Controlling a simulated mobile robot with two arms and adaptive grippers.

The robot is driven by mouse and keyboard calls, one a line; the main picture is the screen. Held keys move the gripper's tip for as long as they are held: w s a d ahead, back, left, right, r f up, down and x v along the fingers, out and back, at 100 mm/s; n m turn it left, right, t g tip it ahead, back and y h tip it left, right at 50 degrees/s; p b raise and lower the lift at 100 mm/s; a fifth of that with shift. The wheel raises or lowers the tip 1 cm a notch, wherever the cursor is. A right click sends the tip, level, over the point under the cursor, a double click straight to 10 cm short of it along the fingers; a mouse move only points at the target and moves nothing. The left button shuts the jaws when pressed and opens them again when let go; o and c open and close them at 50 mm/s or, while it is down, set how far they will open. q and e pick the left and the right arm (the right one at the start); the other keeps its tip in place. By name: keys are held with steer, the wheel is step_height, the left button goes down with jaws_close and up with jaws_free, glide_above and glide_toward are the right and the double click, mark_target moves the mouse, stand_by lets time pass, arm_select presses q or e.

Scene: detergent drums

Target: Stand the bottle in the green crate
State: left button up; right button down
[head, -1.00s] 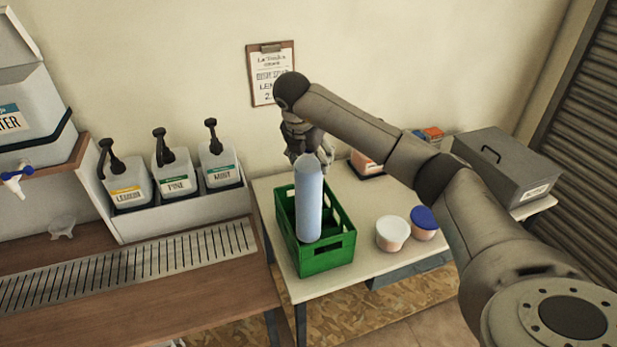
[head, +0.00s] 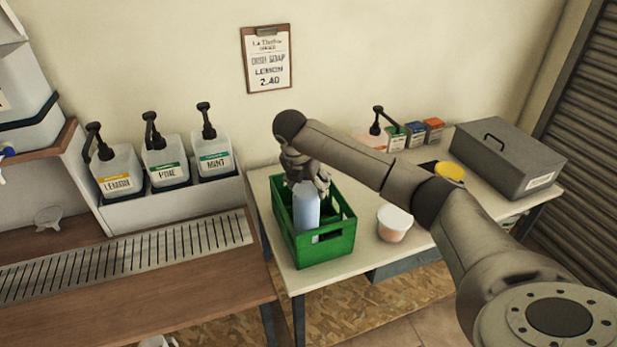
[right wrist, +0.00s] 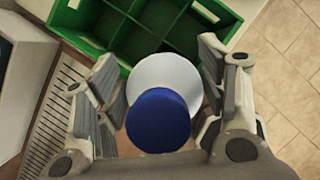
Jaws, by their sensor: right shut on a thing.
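The pale blue bottle (head: 306,208) is upright, with its lower part down inside the green crate (head: 330,247) on the side table. The crate's near wall hides the bottle's base, so I cannot tell whether it rests on the crate floor. My right gripper (head: 306,183) is shut on the bottle's upper part. In the right wrist view the bottle (right wrist: 174,76) shows its round blue cap between the fingers of my right gripper (right wrist: 158,95). The crate's divided compartments (right wrist: 135,42) show beyond it, and those in view are empty. My left gripper is not in view.
A pale-lidded tub (head: 394,224) stands right of the crate, close under my right arm. A grey box (head: 507,160) and several small packets (head: 415,133) are at the back right. Pump jugs (head: 166,160) stand on a raised shelf to the left.

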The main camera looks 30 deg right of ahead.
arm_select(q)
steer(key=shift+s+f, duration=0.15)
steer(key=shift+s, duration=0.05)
arm_select(e)
steer(key=shift+f, duration=0.1)
steer(key=c, duration=0.8)
jaws_free()
steer(key=shift+f, duration=0.25)
steer(key=o, duration=0.5)
steer(key=shift+r, duration=0.1)
arm_select(q)
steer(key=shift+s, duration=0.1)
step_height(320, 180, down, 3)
steer(key=b, duration=0.2)
steer(key=shift+b, duration=0.35)
arm_select(e)
steer(key=v, duration=1.2)
steer(key=shift+s+r, duration=0.1)
steer(key=shift+s, duration=0.05)
